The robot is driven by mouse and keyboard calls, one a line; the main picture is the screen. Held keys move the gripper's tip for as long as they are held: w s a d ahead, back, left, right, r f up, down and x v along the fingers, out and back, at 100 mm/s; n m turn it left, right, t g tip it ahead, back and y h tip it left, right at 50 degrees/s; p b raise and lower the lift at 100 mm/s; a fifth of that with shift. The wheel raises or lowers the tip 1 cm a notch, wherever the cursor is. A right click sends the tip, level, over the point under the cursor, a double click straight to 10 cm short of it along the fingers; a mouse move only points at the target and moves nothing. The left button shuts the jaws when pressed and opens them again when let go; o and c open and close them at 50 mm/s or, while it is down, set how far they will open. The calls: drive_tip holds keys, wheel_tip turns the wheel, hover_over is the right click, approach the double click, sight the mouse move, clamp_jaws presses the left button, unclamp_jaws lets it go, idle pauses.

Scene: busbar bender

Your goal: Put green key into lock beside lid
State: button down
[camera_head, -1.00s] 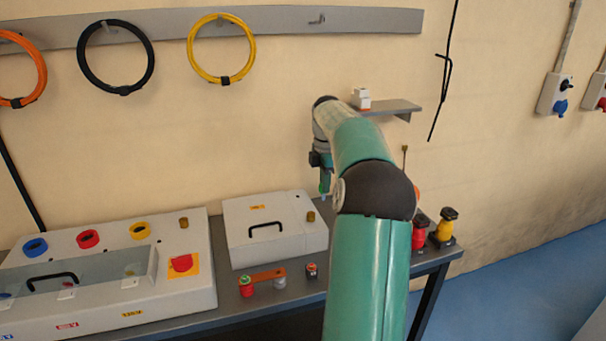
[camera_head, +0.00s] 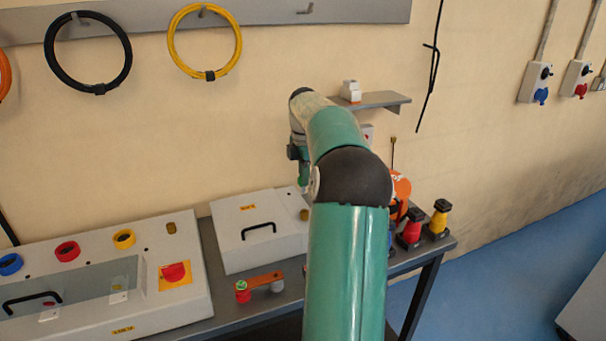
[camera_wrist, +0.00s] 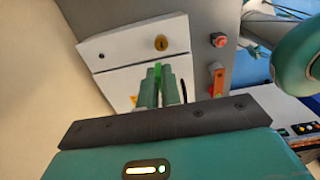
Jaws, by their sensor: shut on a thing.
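The white box (camera_head: 238,248) has a lid with a black handle (camera_head: 259,229), and a brass lock (camera_head: 304,214) sits on its top right part, beside the lid. The lock also shows in the wrist view (camera_wrist: 161,43). My gripper (camera_wrist: 159,84) is shut on the green key (camera_wrist: 158,70). The key's tip shows between the fingers, pointing toward the lock and apart from it in the picture. In the head view my gripper (camera_head: 303,180) is above and behind the lock, and the key is hard to make out.
A larger white panel (camera_head: 190,300) with coloured rings and a second brass lock (camera_head: 171,227) stands at left. An orange bar (camera_head: 264,281) on small posts lies in front of the box. Red (camera_head: 411,226) and yellow (camera_head: 440,218) pieces stand at right. A wall shelf (camera_head: 378,100) is behind.

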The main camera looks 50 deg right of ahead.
wheel_tip(320, 180, down, 2)
drive_tip(key=shift+s+f, duration=0.1)
drive_tip(key=shift+s, duration=0.05)
drive_tip(key=shift+s+f, duration=0.2)
drive_tip(key=shift+f, duration=0.45)
drive_tip(key=shift+w+f, duration=0.2)
drive_tip(key=shift+f, duration=0.8)
drive_tip(key=shift+f, duration=1.55)
idle(0.4)
drive_tip(key=c, duration=1.5)
unclamp_jaws()
